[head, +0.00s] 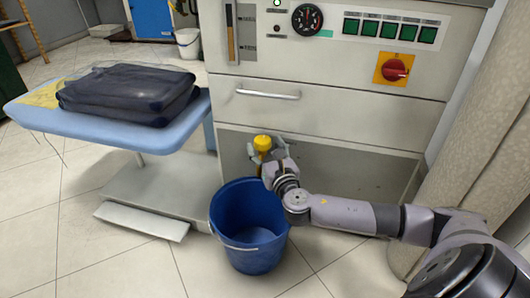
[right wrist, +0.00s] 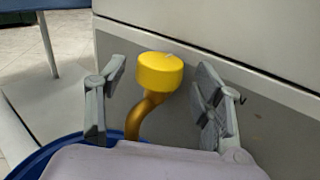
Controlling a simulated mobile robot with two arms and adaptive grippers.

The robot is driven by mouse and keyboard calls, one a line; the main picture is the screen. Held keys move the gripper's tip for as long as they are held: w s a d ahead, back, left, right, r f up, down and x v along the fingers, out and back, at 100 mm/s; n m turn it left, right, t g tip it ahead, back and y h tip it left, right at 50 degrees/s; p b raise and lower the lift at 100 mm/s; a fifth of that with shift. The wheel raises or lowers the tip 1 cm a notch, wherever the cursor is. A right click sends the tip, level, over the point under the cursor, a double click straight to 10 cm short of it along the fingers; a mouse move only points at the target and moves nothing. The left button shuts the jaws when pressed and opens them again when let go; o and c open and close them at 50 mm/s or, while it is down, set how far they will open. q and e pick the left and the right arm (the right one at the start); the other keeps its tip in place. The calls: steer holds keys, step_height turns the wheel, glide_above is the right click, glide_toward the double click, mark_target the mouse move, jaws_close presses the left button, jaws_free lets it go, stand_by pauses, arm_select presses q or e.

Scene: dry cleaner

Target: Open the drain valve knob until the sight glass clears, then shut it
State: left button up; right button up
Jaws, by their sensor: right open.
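The yellow drain valve knob (head: 263,143) sits low on the front of the cream machine, above the blue bucket (head: 249,255). In the right wrist view the knob (right wrist: 160,72) is a round cap on a curved brass-coloured pipe (right wrist: 145,112). My right gripper (head: 268,152) is open at the knob. Its fingers (right wrist: 160,98) stand on both sides of the knob, with gaps visible on each side. The sight glass (head: 231,38) is a narrow upright strip at the machine's upper left, with an amber-brown fill. My left gripper is not in view.
A drawer with a bar handle (head: 268,94) lies above the knob. A red switch (head: 395,69), green buttons (head: 389,30) and a gauge (head: 307,19) are on the upper panel. A blue ironing board (head: 95,138) bearing a dark folded garment (head: 130,95) stands left.

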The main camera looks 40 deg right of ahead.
steer(key=shift+w+d, duration=0.1)
steer(key=shift+w, duration=0.25)
steer(key=shift+c, duration=0.2)
steer(key=shift+r, duration=0.1)
steer(key=c, duration=1.1)
